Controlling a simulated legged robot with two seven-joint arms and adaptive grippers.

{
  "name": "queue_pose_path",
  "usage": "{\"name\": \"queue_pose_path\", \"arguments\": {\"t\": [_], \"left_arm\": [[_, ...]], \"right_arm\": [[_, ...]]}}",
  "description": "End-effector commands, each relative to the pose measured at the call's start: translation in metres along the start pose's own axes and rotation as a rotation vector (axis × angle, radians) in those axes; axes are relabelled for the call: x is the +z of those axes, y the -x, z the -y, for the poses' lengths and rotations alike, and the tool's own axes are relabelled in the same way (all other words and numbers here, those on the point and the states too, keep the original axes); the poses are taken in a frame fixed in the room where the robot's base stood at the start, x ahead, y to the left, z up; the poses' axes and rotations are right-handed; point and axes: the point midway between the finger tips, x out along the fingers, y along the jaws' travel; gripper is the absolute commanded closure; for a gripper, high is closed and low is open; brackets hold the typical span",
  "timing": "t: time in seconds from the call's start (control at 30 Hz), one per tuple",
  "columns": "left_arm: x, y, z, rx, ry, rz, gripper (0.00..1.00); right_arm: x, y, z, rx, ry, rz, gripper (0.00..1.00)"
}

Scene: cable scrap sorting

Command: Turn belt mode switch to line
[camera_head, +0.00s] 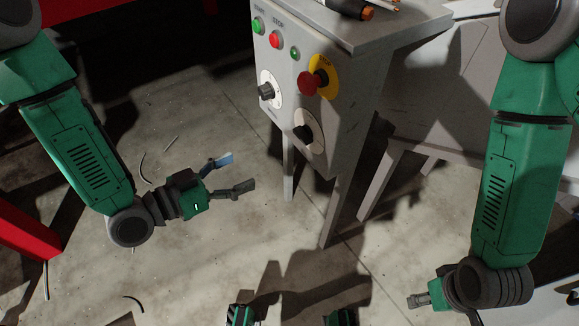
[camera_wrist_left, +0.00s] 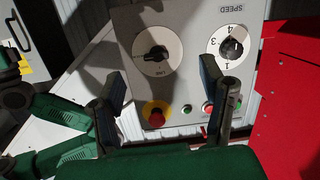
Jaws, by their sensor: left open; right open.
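The belt mode switch is a black knob on a round white dial (camera_head: 304,132), low on the grey control box below the emergency stop. In the left wrist view the mode switch (camera_wrist_left: 157,52) shows upside down, with small lettering on its dial. Its exact setting is hard to tell. My left gripper (camera_head: 241,170) is open and empty, left of and below the switch, apart from the box. In the left wrist view its two fingers frame the lower part of the panel. My right gripper (camera_head: 418,300) is open at the lower right, away from the box, partly hidden by its wrist.
A red emergency stop (camera_head: 310,83) on a yellow plate sits just above the switch. The speed knob (camera_head: 267,91) is to its left, with green and red buttons (camera_head: 275,39) above. Red structures stand at the left. Cable scraps lie on the floor.

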Motion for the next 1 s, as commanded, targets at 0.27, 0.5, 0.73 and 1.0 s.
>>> {"name": "queue_pose_path", "arguments": {"t": [0.27,0.5,0.73,1.0], "left_arm": [[-0.019,-0.014,-0.001,0.056,-0.080,-0.181,0.36],[-0.025,-0.049,-0.002,0.057,-0.078,-0.185,0.36],[-0.032,-0.098,-0.005,0.056,-0.076,-0.182,0.36],[-0.040,-0.135,-0.007,0.054,-0.075,-0.180,0.36]], "right_arm": [[0.000,-0.022,0.000,0.001,-0.001,-0.002,0.48],[0.001,-0.029,0.000,0.001,-0.001,-0.002,0.48],[0.002,-0.040,0.000,0.000,-0.001,-0.001,0.48],[0.002,-0.048,0.000,0.000,-0.001,-0.001,0.48]]}}
